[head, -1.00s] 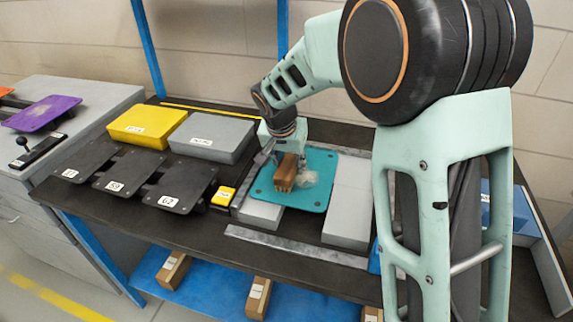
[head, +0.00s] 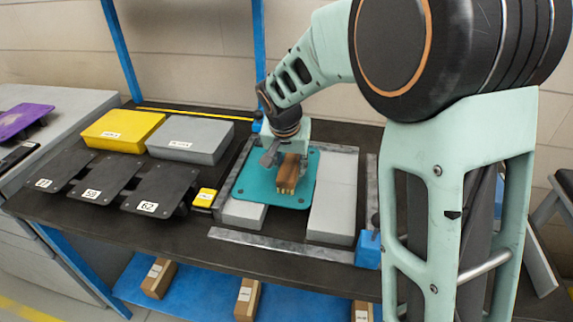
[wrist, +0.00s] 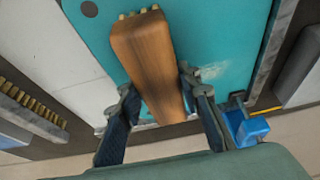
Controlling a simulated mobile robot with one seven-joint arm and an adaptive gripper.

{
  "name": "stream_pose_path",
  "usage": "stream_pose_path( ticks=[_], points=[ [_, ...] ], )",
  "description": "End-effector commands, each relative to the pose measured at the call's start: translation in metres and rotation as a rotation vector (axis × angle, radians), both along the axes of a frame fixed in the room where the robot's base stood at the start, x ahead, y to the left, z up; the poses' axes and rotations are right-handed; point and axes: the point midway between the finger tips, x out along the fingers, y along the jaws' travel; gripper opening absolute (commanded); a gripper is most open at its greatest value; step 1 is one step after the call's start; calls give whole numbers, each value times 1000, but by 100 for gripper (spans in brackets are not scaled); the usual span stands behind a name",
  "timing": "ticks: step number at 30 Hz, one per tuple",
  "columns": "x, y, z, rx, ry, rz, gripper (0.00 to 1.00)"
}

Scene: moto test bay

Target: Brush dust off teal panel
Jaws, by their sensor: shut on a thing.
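The teal panel (head: 250,188) lies flat across two grey blocks inside a metal frame on the dark bench; it also shows in the wrist view (wrist: 232,30). My gripper (head: 283,158) is above its right half, shut on a wooden brush (head: 289,172). The brush points bristles down at the panel; whether they touch it is unclear. In the wrist view the brush (wrist: 147,60) sits between my two fingers (wrist: 160,98). A pale dust smudge (wrist: 210,72) shows on the panel just right of the brush there. In the head view no dust is clearly visible.
A yellow block (head: 122,131) and a grey block (head: 189,139) stand at the back left. Dark numbered plates (head: 165,190) and a small yellow box (head: 204,198) are left of the frame. A blue clamp (head: 368,248) stands at the frame's front right corner.

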Motion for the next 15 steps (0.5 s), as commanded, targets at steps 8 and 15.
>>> stream_pose_path(
  ticks=[8,15],
  points=[
    [-4,-22,-1,0,1,-4,12],
    [-5,-25,-1,-1,1,0,12]
  ],
)
